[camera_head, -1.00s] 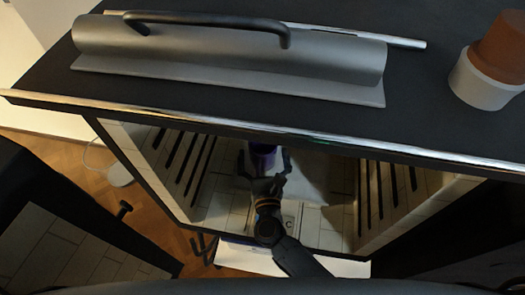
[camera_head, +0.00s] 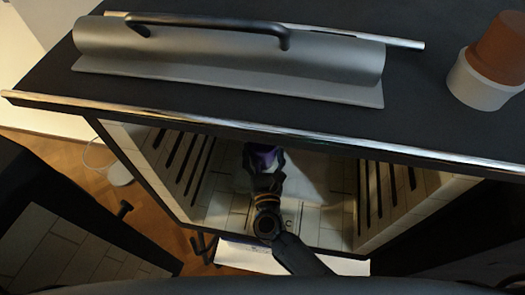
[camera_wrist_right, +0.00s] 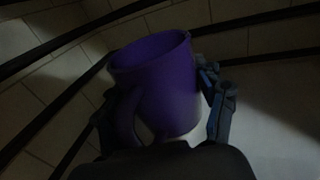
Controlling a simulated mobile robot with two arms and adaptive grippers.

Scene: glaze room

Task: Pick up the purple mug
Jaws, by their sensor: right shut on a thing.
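The purple mug (camera_head: 262,155) is inside the tiled kiln chamber below the dark top, partly hidden by my right gripper in the head view. My right gripper (camera_head: 264,165) reaches into the chamber and is shut on the mug. In the right wrist view the mug (camera_wrist_right: 160,85) stands between the two fingers of the gripper (camera_wrist_right: 165,110), its rim tilted up toward the left. One finger lies along each side of it. Whether the mug touches the chamber floor is not clear. My left gripper is not in view.
The kiln's side walls carry dark slots (camera_head: 385,190). Its metal-trimmed top edge (camera_head: 250,128) overhangs the opening. An open tiled door (camera_head: 50,245) stands at left.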

